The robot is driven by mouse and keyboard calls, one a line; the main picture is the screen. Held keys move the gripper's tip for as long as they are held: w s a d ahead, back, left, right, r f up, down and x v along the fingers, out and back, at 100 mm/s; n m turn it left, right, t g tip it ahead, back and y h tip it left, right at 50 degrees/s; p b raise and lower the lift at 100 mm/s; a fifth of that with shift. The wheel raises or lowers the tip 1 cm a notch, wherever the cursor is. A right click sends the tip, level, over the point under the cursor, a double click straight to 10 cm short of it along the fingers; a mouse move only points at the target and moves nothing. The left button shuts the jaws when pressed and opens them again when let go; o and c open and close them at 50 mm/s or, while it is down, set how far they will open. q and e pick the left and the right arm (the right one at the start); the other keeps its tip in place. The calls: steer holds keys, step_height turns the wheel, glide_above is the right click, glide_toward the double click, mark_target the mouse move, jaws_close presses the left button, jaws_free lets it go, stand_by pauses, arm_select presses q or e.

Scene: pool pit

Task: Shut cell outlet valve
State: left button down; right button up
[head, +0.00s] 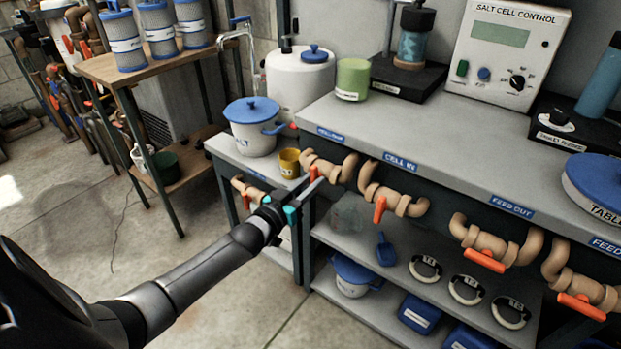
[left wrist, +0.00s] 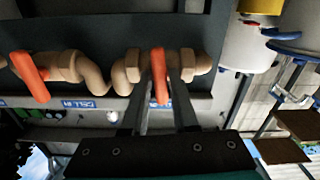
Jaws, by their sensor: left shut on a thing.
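The gripped valve (head: 322,164) is a tan pipe fitting under the bench edge, left of the CELL IN valve. Its blue label (head: 331,134) is too small to read surely. My left gripper (head: 311,183) is shut on its orange handle, which shows between the two fingers in the left wrist view (left wrist: 159,75). There the handle stands across the pipe. The CELL IN valve (head: 396,202) beside it has its own orange handle (head: 380,210), also turned across its pipe; this handle shows at the left of the wrist view (left wrist: 30,76). My right gripper is out of view.
The FEED OUT valve (head: 485,245) and another valve (head: 580,283) are further right, their handles roughly along the pipes. A yellow cup (head: 289,163) and white pot (head: 254,141) stand just left. The shelf below holds a blue scoop (head: 386,249) and several rings.

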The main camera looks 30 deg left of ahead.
arm_select(q)
steer(key=shift+m, duration=0.6)
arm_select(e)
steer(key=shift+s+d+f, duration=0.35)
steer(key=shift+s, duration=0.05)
arm_select(q)
steer(key=c, duration=0.8)
jaws_free()
steer(key=shift+s, duration=0.1)
